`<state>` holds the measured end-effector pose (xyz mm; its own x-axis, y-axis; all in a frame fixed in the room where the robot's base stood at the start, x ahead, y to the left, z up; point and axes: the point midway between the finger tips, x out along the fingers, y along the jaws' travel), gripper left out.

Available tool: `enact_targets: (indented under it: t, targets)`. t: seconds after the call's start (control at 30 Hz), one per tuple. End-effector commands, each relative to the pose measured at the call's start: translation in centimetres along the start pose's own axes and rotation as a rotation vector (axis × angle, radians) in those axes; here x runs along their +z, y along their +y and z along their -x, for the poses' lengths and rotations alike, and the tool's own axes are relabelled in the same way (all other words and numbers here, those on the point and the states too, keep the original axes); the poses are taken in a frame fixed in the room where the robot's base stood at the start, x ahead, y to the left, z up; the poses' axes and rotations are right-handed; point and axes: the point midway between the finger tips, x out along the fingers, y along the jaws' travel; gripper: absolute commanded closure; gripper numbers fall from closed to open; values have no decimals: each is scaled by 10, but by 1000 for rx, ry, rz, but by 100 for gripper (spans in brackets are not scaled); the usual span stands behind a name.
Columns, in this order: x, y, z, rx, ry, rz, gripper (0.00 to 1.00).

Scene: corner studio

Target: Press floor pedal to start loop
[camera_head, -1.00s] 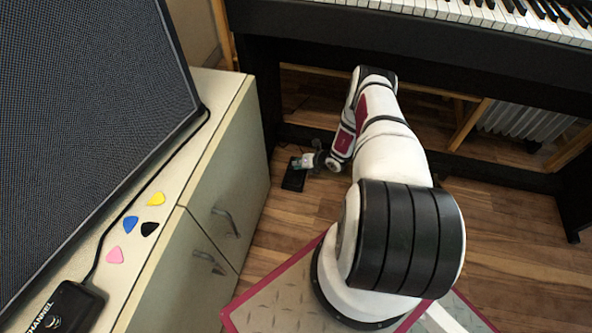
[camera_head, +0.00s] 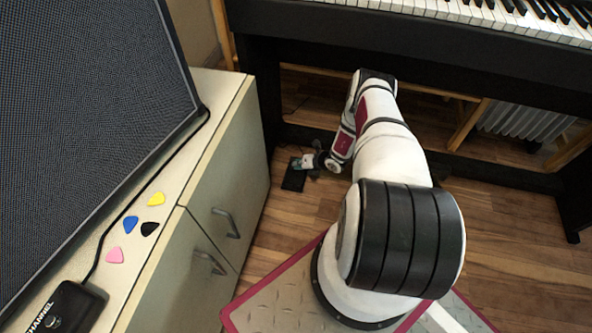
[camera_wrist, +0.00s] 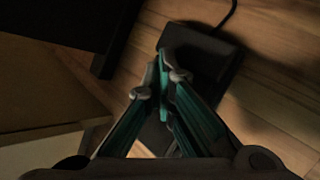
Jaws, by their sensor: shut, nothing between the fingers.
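The floor pedal (camera_head: 292,182) is a small black block on the wooden floor, beside the light cabinet and below the keyboard. In the wrist view the pedal (camera_wrist: 213,62) is dark, with a cable leaving its far end. My gripper (camera_head: 297,163) is low at the pedal, its fingers pointing left in the head view. The gripper is shut and empty. I cannot tell whether the tips touch the pedal or whether it is pressed down.
The light cabinet (camera_head: 226,175) stands left of the pedal, with a dark speaker (camera_head: 90,110) and several picks on top. The black keyboard (camera_head: 420,45) spans the back above the floor, with its legs and lower bar behind my arm. Wooden floor (camera_head: 500,215) is clear at the right.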

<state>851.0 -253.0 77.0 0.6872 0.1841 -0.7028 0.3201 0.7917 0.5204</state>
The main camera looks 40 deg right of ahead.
Motion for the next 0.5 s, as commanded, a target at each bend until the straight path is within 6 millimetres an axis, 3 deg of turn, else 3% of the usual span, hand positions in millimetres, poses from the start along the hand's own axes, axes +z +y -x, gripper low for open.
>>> enact_targets:
  t: [0.5]
  targets:
    - [-11, -4, -5, -3, 13, -3, 100]
